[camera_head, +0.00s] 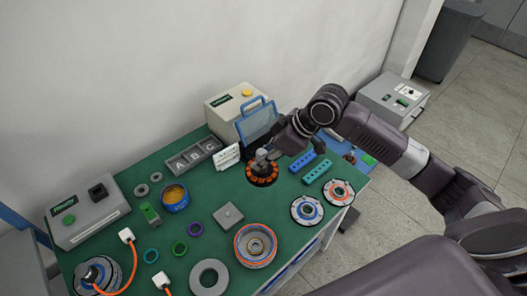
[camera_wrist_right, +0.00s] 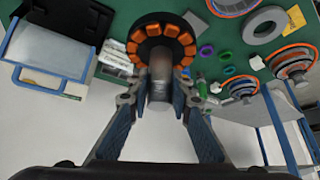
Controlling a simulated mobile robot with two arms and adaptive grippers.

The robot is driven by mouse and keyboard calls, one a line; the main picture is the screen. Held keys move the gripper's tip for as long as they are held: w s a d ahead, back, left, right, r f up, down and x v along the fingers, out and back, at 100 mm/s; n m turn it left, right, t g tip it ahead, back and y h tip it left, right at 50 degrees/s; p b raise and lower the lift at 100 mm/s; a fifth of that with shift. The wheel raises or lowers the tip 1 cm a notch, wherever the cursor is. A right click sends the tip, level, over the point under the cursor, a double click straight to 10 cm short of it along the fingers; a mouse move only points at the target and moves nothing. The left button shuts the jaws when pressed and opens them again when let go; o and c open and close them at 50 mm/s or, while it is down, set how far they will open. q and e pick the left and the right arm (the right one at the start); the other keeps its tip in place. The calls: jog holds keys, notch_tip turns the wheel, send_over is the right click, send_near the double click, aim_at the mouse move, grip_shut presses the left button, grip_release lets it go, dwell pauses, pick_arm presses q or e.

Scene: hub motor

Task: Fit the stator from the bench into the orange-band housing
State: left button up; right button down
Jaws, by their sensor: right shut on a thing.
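The stator (camera_head: 262,173) is a dark ring with orange windings and a grey shaft. It is at the back right of the green bench; I cannot tell whether it still touches the surface. My right gripper (camera_head: 266,156) is above it. In the right wrist view, the gripper's fingers (camera_wrist_right: 160,95) are shut on the shaft of the stator (camera_wrist_right: 163,40). The orange-band housing (camera_head: 255,245) lies open side up near the bench's front edge, in front of the stator and apart from it. My left gripper is out of view.
Blue and teal blocks (camera_head: 317,171) are right of the stator. A box with a blue-framed cover (camera_head: 258,122) stands behind. A grey ring (camera_head: 210,277) lies left of the housing.

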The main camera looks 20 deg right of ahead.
jog(key=s+a+n+g+y+b, duration=0.2)
jog(key=s+a+n+g+b, duration=0.35)
jog(key=s, duration=0.75)
notch_tip(320, 180, down, 12)
jog(key=a+n+t+b, duration=0.1)
jog(key=a+n+b, duration=0.1)
jog(key=b, duration=0.4)
jog(key=shift+f+n, duration=0.2)
jog(key=shift+n, duration=0.15)
dwell(0.5)
jog(key=shift+f+b, duration=0.4)
jog(key=shift+f, duration=0.55)
jog(key=shift+f, duration=0.75)
jog(key=shift+f, duration=0.1)
